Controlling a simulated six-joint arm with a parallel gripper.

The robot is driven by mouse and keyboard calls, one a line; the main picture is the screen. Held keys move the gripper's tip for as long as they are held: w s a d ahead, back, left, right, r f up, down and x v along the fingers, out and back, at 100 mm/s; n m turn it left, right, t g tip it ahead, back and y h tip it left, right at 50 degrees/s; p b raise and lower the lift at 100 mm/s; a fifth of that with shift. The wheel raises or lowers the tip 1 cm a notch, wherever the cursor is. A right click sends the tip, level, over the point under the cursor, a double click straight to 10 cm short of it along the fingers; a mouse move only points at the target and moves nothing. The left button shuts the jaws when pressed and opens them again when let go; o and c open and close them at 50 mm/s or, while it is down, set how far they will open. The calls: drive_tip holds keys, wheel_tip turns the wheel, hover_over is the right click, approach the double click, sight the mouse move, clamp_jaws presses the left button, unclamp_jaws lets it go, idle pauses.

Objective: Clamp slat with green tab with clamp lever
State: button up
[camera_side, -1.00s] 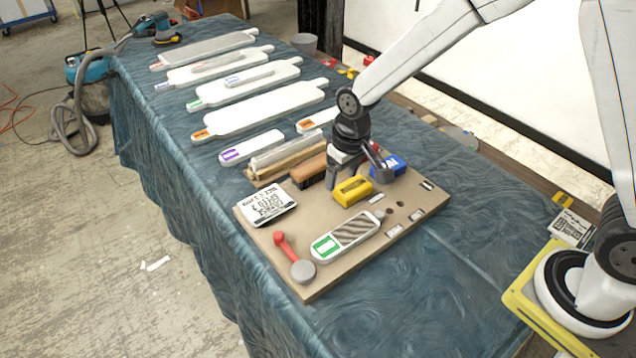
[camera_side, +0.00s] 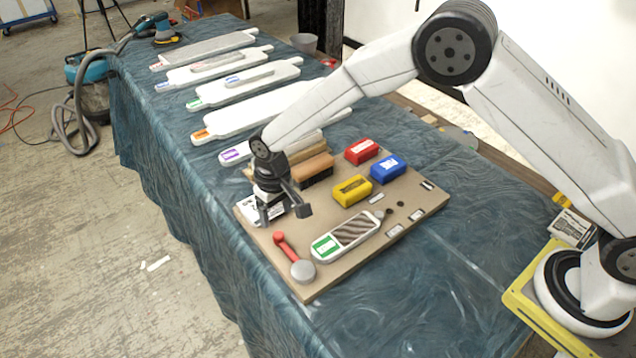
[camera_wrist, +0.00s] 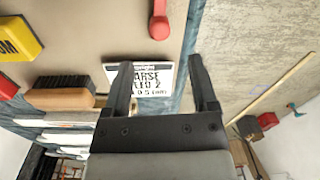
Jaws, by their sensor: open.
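The slat with the green tab (camera_side: 352,231) lies on the tan board (camera_side: 332,275), its green end toward the board's front left. A dark striped strip covers its middle. The clamp lever (camera_side: 286,250) has a red arm and a round grey part (camera_side: 302,270) beside the slat's green end. Its red arm points away from the slat. It also shows at the top of the wrist view (camera_wrist: 159,22). My gripper (camera_side: 283,213) is open and empty over the board's left corner, behind the red lever, above a white printed packet (camera_wrist: 148,78). It partly hides the packet.
Red (camera_side: 362,151), blue (camera_side: 388,168) and yellow (camera_side: 352,190) blocks and a brown brush (camera_side: 312,170) stand on the board behind the slat. Several white slats (camera_side: 240,88) lie farther back on the blue cloth.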

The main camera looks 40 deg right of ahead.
sight(278, 233)
drive_tip(key=shift+a+f, duration=0.1)
drive_tip(key=shift+f, duration=3.7)
clamp_jaws()
